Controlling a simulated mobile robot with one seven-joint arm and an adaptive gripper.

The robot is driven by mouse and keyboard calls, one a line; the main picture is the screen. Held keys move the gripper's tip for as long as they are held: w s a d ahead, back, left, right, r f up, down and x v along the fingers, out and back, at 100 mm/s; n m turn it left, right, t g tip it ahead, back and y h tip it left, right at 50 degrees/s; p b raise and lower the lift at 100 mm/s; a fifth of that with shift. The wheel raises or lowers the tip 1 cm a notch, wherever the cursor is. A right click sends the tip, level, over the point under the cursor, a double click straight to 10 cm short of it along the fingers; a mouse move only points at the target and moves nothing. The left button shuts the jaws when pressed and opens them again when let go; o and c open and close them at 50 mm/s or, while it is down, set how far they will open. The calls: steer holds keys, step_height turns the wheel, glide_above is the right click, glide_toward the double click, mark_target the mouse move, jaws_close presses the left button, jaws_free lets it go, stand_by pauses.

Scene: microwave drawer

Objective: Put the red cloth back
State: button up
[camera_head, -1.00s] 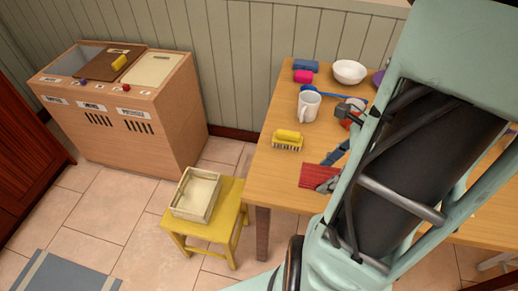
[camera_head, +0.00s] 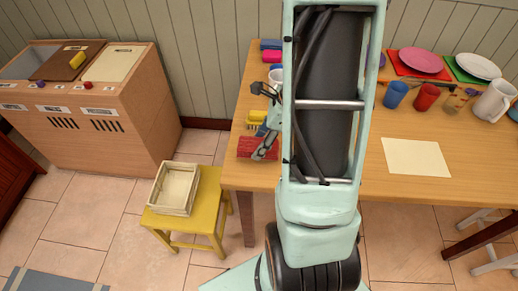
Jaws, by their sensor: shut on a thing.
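The red cloth (camera_head: 251,147) lies at the left front part of the wooden table, near its left edge. My gripper (camera_head: 264,152) is at the right part of the cloth and shut on it. The fingertips are small here, and I cannot tell whether the cloth is lifted off the table. My arm link stands upright in the middle of the view and hides the table area right of the cloth.
A yellow brush (camera_head: 256,118) and a partly hidden mug (camera_head: 276,75) are behind the cloth. A yellow stool (camera_head: 207,208) holds a cream box (camera_head: 174,189) to the left. A wooden cabinet (camera_head: 120,135) stands farther left. Paper (camera_head: 416,157) lies on the table at right.

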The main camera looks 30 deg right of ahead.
steer(key=shift+w+a+f+b, duration=0.15)
steer(key=shift+f+b, duration=0.35)
steer(key=shift+f, duration=1.2)
steer(key=shift+f, duration=0.25)
steer(key=o, duration=1.1)
steer(key=shift+r, duration=0.1)
steer(key=shift+r, duration=0.25)
steer(key=p+v, duration=0.3)
steer(key=v, duration=0.9)
